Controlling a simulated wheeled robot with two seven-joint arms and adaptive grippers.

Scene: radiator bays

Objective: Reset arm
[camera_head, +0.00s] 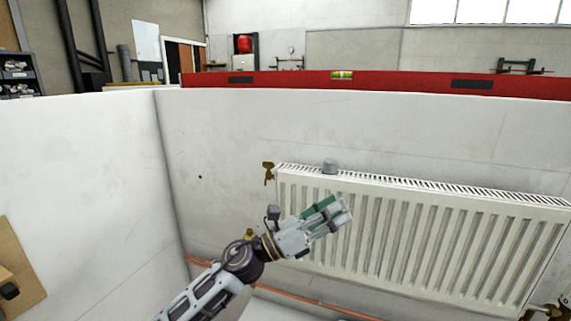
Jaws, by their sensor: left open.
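My left gripper (337,214) is in the head view, its arm coming in from the bottom left. It is open, with nothing seen between its fingers, and it shows in front of the upper left part of the white radiator (420,235). I cannot tell how far it is from the radiator's face. A small grey cylindrical piece (329,166) stands on the radiator's top edge, above the gripper in the picture. My right gripper is out of view.
A brass valve (268,172) is at the radiator's upper left corner. A copper pipe (310,300) runs low along the wall. A red spirit level (400,82) lies along the top of the white partition (230,130). A wooden piece (18,265) is at the left edge.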

